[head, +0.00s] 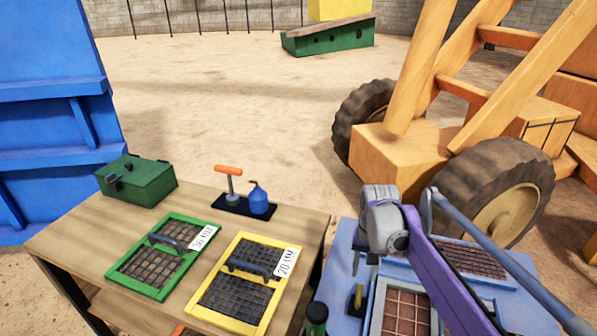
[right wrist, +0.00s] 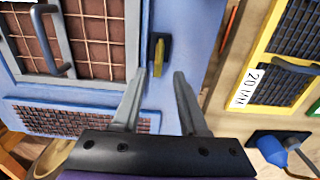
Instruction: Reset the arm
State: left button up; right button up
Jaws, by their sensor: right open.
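My right gripper, seen in the right wrist view (right wrist: 160,76), is open with nothing between its two grey fingers. Its fingers point over the blue machine panel (right wrist: 188,25), close to a small yellow-and-black switch lever (right wrist: 158,52); I cannot tell whether they touch. In the head view my purple right arm (head: 450,270) reaches in from the lower right, ending in a grey joint (head: 384,225) above the blue machine. The fingers are hard to make out there. My left arm and gripper are not in view.
A wooden table (head: 70,232) on the left holds a green screen (head: 127,280), a yellow screen (head: 208,293), a green box (head: 138,182), an orange-handled tool (head: 229,172) and a blue oil can (head: 258,200). A large orange wheeled machine (head: 395,155) stands behind.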

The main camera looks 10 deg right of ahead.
jog(key=s+a+n+t+p, duration=0.2)
jog(key=s+a, duration=0.3)
jog(key=s, duration=0.5)
jog(key=s+a+n+t+p, duration=0.3)
jog(key=s+a+n, duration=0.1)
jog(key=s, duration=0.7)
jog(key=shift+a+f, duration=0.25)
jog(key=shift+a, duration=0.45)
jog(key=shift+s+d, duration=0.15)
